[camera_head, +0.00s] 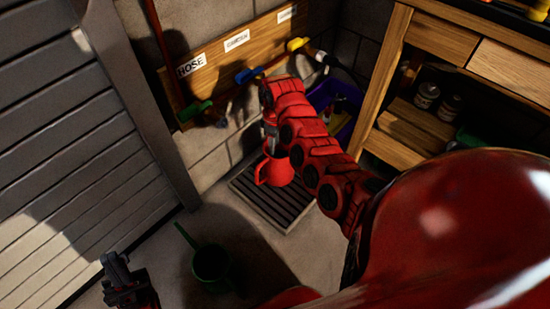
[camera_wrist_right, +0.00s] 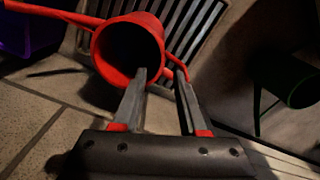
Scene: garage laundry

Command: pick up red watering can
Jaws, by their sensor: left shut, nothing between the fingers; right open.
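The red watering can (camera_head: 280,173) stands upright on the dark floor grate in the head view. In the right wrist view the can (camera_wrist_right: 103,72) shows its open top, with its spout to the left and a thin red handle at its right. My right gripper (camera_wrist_right: 161,76) is open at the can's near right rim. One finger overlaps the opening and the other overlaps the handle; I cannot tell whether either touches. In the head view my right arm largely hides this gripper. My left gripper (camera_head: 122,277) is shut and empty, low at the left, away from the can.
A dark green can (camera_head: 210,263) stands on the floor nearer me. The slatted grate (camera_head: 250,203) lies below the wall taps (camera_head: 249,75). A purple crate (camera_head: 322,97) and a wooden workbench (camera_head: 388,75) stand to the right. A grey slatted door (camera_head: 75,150) is at the left.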

